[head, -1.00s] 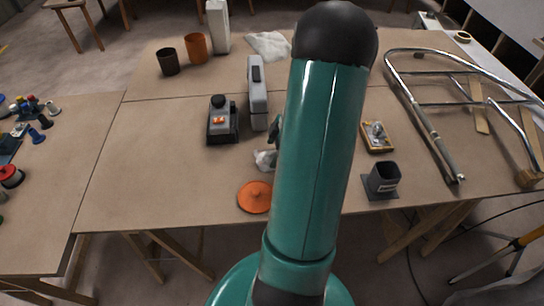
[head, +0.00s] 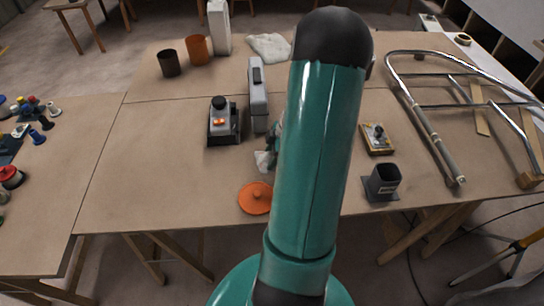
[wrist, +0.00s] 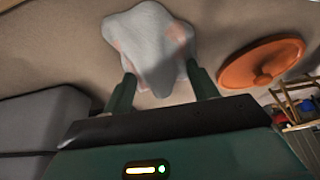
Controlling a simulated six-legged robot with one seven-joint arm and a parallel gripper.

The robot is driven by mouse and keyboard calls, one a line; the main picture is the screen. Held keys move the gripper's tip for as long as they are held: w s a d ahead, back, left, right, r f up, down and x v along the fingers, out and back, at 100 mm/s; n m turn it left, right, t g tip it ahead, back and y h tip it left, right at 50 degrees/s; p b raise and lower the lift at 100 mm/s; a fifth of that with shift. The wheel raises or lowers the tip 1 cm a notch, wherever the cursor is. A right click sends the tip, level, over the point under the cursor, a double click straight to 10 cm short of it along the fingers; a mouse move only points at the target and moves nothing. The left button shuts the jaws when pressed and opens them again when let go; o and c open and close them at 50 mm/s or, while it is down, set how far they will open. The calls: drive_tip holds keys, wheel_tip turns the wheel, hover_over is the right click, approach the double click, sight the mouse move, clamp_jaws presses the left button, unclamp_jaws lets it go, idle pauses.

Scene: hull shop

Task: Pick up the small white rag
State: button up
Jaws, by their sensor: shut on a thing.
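The small white rag (wrist: 150,45) is bunched between the two green fingers of my gripper (wrist: 162,76) in the wrist view. My gripper is shut on it. In the head view the rag (head: 263,161) shows as a small pale bundle just left of my arm, above the orange disc in the picture. My gripper (head: 274,145) is mostly hidden there behind my arm. I cannot tell for sure how far the rag is clear of the table.
An orange lid-like disc (head: 255,198) lies close by. A grey upright case (head: 257,98) and a dark device (head: 222,122) stand to the left. A larger white cloth (head: 268,46) lies at the back. A dark square cup (head: 383,180) and bent metal rails (head: 432,130) are to the right.

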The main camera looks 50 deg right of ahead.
sight(269, 153)
drive_tip(key=shift+r, duration=0.15)
drive_tip(key=shift+r, duration=0.25)
wheel_tip(269, 153, up, 2)
drive_tip(key=shift+r, duration=0.15)
drive_tip(key=s+a+r, duration=0.7)
drive_tip(key=s+r, duration=0.3)
drive_tip(key=s, duration=0.2)
drive_tip(key=shift+s, duration=0.1)
